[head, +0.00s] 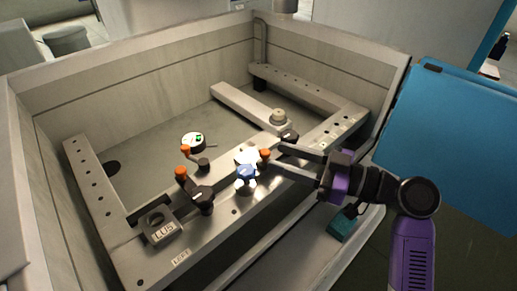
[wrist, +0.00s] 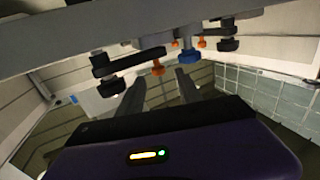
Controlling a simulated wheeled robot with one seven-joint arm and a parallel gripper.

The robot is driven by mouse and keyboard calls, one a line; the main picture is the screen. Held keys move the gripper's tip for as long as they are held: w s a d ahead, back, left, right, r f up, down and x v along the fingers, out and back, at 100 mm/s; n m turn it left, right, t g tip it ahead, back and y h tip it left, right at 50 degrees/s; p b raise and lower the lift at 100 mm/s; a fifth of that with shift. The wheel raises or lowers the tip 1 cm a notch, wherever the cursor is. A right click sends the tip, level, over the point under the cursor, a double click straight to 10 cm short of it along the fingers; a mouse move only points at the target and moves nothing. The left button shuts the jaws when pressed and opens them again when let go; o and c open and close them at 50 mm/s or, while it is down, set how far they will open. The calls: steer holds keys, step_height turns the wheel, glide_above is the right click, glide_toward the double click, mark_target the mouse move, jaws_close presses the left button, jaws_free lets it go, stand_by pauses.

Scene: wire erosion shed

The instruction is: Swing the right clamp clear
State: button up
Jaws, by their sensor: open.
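The right clamp (head: 289,137) is a black piece on the near rail, partly behind my gripper. Its orange-tipped handle (head: 265,154) stands just ahead of my fingertips. My gripper (head: 281,157) is open and empty, reaching in from the right. In the wrist view, the orange tip (wrist: 158,68) hangs between and slightly beyond the fingertips (wrist: 160,88), with no contact I can make out. The clamp's dark arm (wrist: 125,60) runs left from it. The left clamp (head: 202,198) has its own orange knob (head: 181,173).
A blue knob (head: 246,172) stands close left of my lower finger; it also shows in the wrist view (wrist: 189,57). A round gauge (head: 193,141) and a marked block (head: 164,232) are further left. The tank wall (head: 335,45) rises behind; a blue panel (head: 440,135) is right.

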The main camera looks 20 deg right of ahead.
mark_target(265, 151)
steer(key=p+x, duration=0.1)
steer(key=x, duration=0.4)
steer(key=shift+d, duration=0.1)
jaws_close()
stand_by(1.3)
